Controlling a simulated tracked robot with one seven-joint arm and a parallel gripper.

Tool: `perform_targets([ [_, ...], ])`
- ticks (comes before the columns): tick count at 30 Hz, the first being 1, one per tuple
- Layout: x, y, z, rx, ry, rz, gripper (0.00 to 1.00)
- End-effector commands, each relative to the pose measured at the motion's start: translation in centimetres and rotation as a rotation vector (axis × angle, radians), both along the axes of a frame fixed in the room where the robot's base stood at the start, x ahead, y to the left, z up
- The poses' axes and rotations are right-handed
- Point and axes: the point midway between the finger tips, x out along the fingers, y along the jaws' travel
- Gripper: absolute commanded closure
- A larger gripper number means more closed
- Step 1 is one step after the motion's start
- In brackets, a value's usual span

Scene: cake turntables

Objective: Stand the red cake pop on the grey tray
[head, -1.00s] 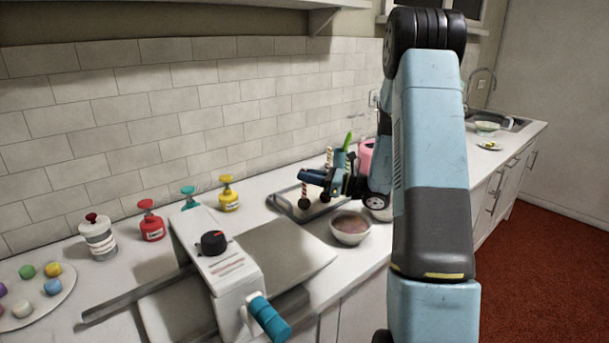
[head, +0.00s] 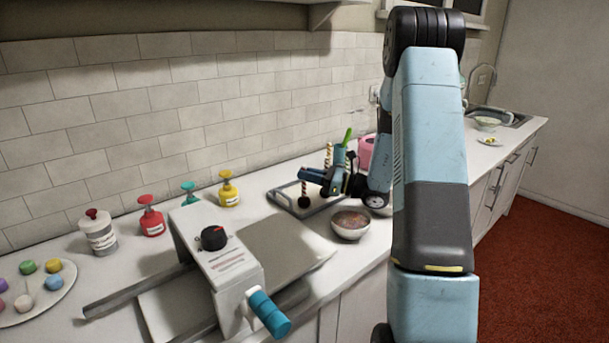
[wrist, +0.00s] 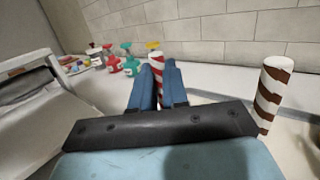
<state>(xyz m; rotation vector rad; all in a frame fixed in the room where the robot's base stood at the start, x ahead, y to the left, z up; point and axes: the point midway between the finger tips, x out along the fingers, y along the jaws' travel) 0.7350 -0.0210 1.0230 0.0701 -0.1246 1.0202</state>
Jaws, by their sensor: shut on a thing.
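My gripper (head: 305,175) is shut on the striped stick of a cake pop. In the wrist view, the red-and-white stick (wrist: 157,64) stands between the blue fingers. In the head view, the pop's ball (head: 304,202) hangs at the lower end and looks dark. The pop is about upright over the left part of the grey tray (head: 283,203). I cannot tell whether the ball touches the tray. Another stick, brown and white (wrist: 270,95), stands to the right in the wrist view; in the head view it (head: 328,155) rises behind my gripper, its lower end hidden.
A bowl (head: 350,231) stands in front of the tray. A white machine with a blue handle (head: 225,258) is to its left. Pump bottles in red (head: 152,222), teal and yellow line the wall. A plate of coloured balls (head: 42,300) is far left. A green-handled tool is behind my gripper.

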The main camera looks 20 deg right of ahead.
Motion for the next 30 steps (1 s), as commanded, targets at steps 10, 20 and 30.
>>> perform_targets([
  [10, 0.0, 0.0, 0.0, -0.001, 0.001, 0.000, 0.69],
  [20, 0.0, 0.0, 0.0, -0.001, 0.001, -0.001, 0.56],
  [30, -0.2, 0.0, 2.6, -0.002, -0.003, 0.000, 0.56],
])
